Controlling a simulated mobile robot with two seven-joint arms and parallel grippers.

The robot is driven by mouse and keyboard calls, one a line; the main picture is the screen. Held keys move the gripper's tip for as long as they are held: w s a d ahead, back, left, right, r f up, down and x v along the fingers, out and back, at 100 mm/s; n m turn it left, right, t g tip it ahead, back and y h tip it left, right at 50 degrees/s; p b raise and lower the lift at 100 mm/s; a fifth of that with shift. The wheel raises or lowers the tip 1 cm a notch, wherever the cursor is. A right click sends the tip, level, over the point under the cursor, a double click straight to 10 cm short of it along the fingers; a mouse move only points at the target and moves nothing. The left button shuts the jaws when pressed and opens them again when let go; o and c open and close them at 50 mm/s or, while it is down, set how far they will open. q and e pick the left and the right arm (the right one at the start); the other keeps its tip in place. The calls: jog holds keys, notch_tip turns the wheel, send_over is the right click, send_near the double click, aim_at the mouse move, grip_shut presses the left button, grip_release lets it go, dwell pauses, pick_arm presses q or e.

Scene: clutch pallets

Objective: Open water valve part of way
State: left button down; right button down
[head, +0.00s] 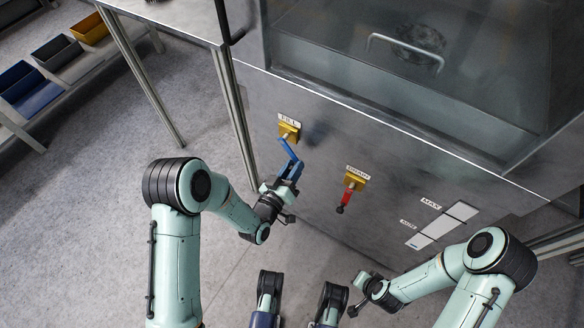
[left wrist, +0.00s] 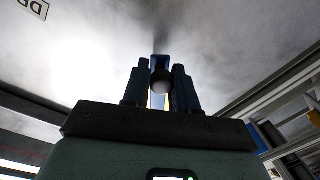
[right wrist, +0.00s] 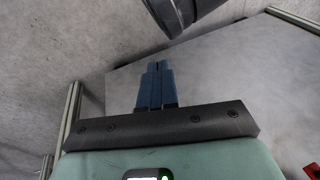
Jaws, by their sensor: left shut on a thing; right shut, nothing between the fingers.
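The water valve has a yellow body (head: 289,132) under a label reading FILL, on the metal tank's front. Its blue lever (head: 291,153) angles down and a little right from the body. My left gripper (head: 286,184) is at the lever's lower end. In the left wrist view its fingers (left wrist: 161,88) are closed on either side of the lever's end, where a round dark knob shows between them. My right gripper (right wrist: 155,86) is shut and empty, low in front of the tank. The fingers hide part of the lever's end.
A second yellow valve (head: 355,180), labelled DRAIN, has a red lever (head: 346,198) pointing down, right of my left gripper. White gauge strips (head: 441,226) marked MAX and MIN are further right. A shelf with bins (head: 57,53) stands far left.

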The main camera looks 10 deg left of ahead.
pick_arm(q)
jog(key=c, duration=1)
grip_release()
jog(key=shift+d, duration=0.1)
jog(key=shift+s, duration=0.1)
jog(key=p+v, duration=0.2)
jog(key=v, duration=1.1)
jog(key=shift+s, duration=0.2)
pick_arm(e)
jog(key=s, duration=0.1)
jog(key=s+a+r, duration=0.1)
jog(key=r, duration=0.1)
jog(key=shift+s+a+g+y, duration=0.25)
jog(key=shift+s+g+y, duration=0.05)
jog(key=shift+s+g, duration=0.1)
